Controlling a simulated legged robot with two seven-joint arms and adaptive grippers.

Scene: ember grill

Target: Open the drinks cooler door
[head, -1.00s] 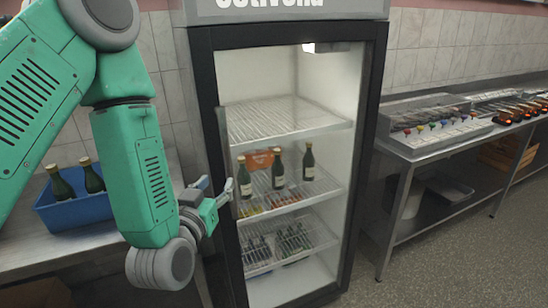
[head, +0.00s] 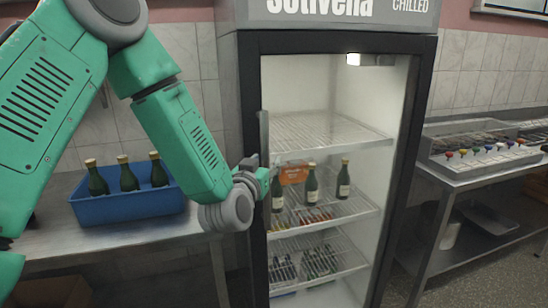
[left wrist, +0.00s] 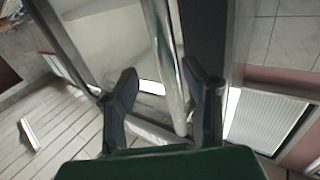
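The drinks cooler (head: 428,85) stands in the middle of the head view, its black-framed glass door (head: 330,95) looking shut. A vertical metal handle (head: 264,135) runs along the door's left side. My left gripper (head: 266,174) is at the lower part of this handle. In the left wrist view the handle bar (left wrist: 168,50) lies between the two dark fingers of the gripper (left wrist: 163,100), nearer the right finger. The fingers stand apart, with a gap left of the bar. My right gripper is not in view.
Left of the cooler, a blue crate (head: 130,212) with dark bottles stands on a metal table (head: 40,245). A metal counter (head: 470,178) with a topping tray stands to the right. Bottles (head: 311,184) and a small orange box stand on shelves inside the cooler.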

